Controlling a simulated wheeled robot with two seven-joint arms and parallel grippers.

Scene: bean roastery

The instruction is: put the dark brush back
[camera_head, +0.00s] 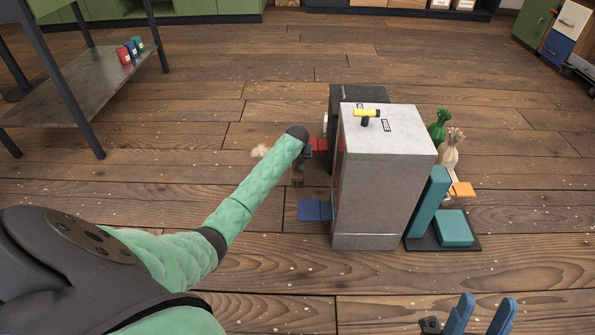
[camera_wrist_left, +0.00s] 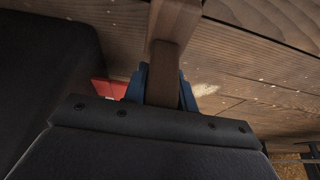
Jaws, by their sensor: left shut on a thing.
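My left gripper (camera_head: 306,156) is beside the left face of the grey cabinet, low and partly hidden by my own forearm. In the left wrist view its blue fingers (camera_wrist_left: 162,86) are shut on a brown bar, which I take to be the handle of the dark brush (camera_wrist_left: 172,32). The brush also shows as a small brown piece below the gripper in the head view (camera_head: 297,179); its bristles cannot be made out. My right gripper (camera_head: 481,316) shows its two blue fingers apart at the bottom right, with nothing between them.
A table (camera_head: 95,85) is far left. Floor between is open.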

